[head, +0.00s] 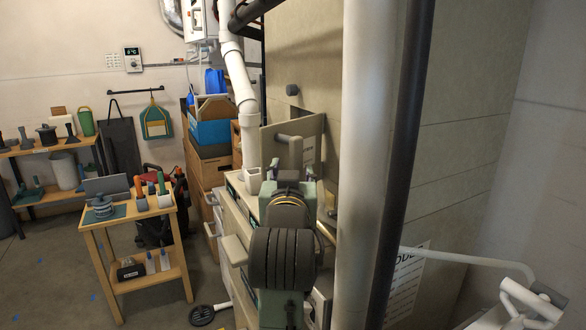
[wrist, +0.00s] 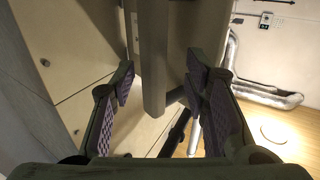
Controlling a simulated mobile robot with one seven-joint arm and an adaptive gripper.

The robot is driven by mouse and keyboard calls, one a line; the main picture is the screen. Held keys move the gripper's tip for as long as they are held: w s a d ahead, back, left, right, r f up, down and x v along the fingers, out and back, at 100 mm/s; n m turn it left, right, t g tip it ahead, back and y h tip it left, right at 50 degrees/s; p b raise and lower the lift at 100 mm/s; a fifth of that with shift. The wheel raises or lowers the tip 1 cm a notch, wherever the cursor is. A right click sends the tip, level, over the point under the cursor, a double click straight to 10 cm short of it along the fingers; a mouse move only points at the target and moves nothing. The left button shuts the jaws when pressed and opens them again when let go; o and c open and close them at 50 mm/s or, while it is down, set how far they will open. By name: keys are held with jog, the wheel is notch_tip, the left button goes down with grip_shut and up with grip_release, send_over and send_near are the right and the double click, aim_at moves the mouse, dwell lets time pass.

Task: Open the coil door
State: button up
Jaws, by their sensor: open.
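A flat grey-beige panel (head: 311,130), which looks like the coil door, stands upright beyond my gripper in the head view. A grey bar handle (head: 289,138) sticks out from it; I cannot tell how far the door stands open. My gripper (head: 290,172) is in front of the handle, with its purple-padded fingers apart. In the wrist view a grey squared bar (wrist: 152,60), likely the handle, lies between the open fingers of my gripper (wrist: 160,85). Gaps show on both sides, so the fingers do not grip it. My arm hides the lower part of the door.
A white vertical pipe (head: 365,200) and a dark pipe (head: 407,150) stand close right of my arm. A small wooden table (head: 112,217) with tools stands at left. A white elbowed pipe (head: 240,85) rises behind.

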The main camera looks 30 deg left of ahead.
jog(key=v, duration=0.4)
jog(key=shift+d, duration=0.1)
dwell(0.3)
